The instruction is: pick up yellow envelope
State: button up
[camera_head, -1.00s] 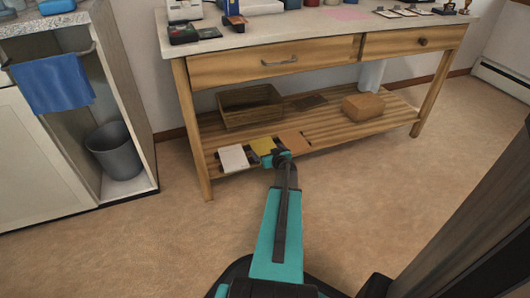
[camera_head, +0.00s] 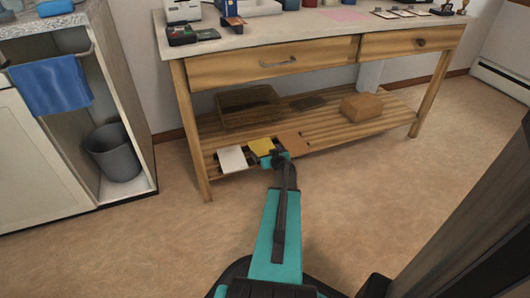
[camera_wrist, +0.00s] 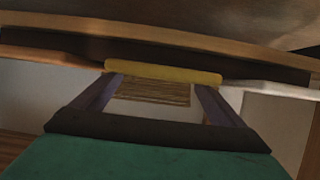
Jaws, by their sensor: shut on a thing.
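The yellow envelope (camera_head: 261,146) is at the front of the table's lower slatted shelf, between a white envelope (camera_head: 232,159) and a brown one (camera_head: 293,140). In the wrist view the yellow envelope (camera_wrist: 163,74) shows edge-on as a long rounded band across the tips of my fingers. My gripper (camera_head: 274,158) is at the near edge of the yellow envelope and shut on it. In the wrist view my gripper (camera_wrist: 160,88) has its two dark fingers reaching up to the envelope. I cannot tell whether the envelope is clear of the shelf.
A wicker basket (camera_head: 247,108), a flat dark item (camera_head: 308,103) and a brown box (camera_head: 362,107) stand farther back on the lower shelf (camera_head: 340,130). The tabletop with drawers (camera_head: 275,66) overhangs it. Open floor (camera_head: 390,215) lies in front. A grey bin (camera_head: 114,152) stands left.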

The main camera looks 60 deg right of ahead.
aim_at(266, 153)
notch_tip(266, 153, up, 18)
jog(key=p, duration=1.1)
jog(key=shift+p, duration=0.3)
